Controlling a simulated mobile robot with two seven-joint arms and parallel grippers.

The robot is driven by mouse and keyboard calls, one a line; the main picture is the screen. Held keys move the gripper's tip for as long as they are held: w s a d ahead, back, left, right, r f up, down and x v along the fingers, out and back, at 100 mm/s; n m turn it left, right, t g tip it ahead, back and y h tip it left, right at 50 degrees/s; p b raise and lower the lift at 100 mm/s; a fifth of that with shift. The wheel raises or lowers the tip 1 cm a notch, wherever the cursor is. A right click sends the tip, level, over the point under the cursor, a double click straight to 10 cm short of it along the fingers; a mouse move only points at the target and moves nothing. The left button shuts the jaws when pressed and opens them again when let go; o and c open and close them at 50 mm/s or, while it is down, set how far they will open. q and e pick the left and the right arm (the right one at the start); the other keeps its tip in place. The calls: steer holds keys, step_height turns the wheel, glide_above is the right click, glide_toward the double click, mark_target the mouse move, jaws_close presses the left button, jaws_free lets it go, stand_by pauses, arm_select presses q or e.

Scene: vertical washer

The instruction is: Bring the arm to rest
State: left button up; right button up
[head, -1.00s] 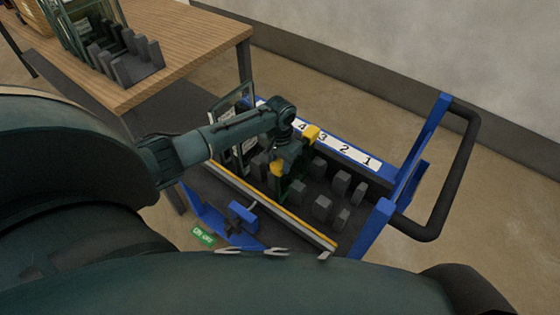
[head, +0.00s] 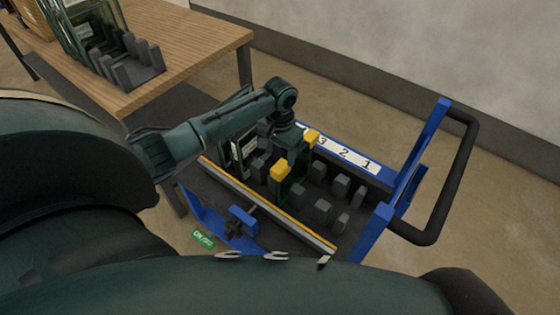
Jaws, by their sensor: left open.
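My left arm comes in from the left and reaches over a blue cart (head: 376,227). My left gripper (head: 295,155) points down over the cart's middle, its two yellow fingertips spread apart. It is open, and I see nothing held between the fingers. A dark framed glass panel (head: 240,153) stands upright in the cart just left of the gripper, partly hidden by my arm. My right gripper is not in view.
Several grey pegs (head: 322,210) stand in the cart, beside a numbered strip (head: 345,155). A black handle (head: 462,175) is at the right. A wooden table (head: 190,45) at the upper left holds more glass panels (head: 82,30) in a rack. Floor is clear at the right.

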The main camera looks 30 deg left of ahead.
arm_select(q)
step_height(320, 180, up, 7)
steer(key=shift+f, duration=0.15)
steer(key=s+d+f+m+t+h, duration=0.1)
steer(key=s+d+f+t, duration=0.1)
steer(key=s+d+f, duration=0.3)
steer(key=s+d+f+m+t+h, duration=0.1)
steer(key=s+d+f+t+h, duration=0.1)
steer(key=d+f, duration=0.5)
steer(key=s+d+r+t, duration=0.1)
steer(key=s+d+t, duration=0.1)
steer(key=s, duration=0.4)
steer(key=s+d+r+t, duration=0.2)
steer(key=s+t, duration=0.2)
steer(key=s, duration=0.2)
steer(key=shift+s+t, duration=0.2)
steer(key=shift+t, duration=0.2)
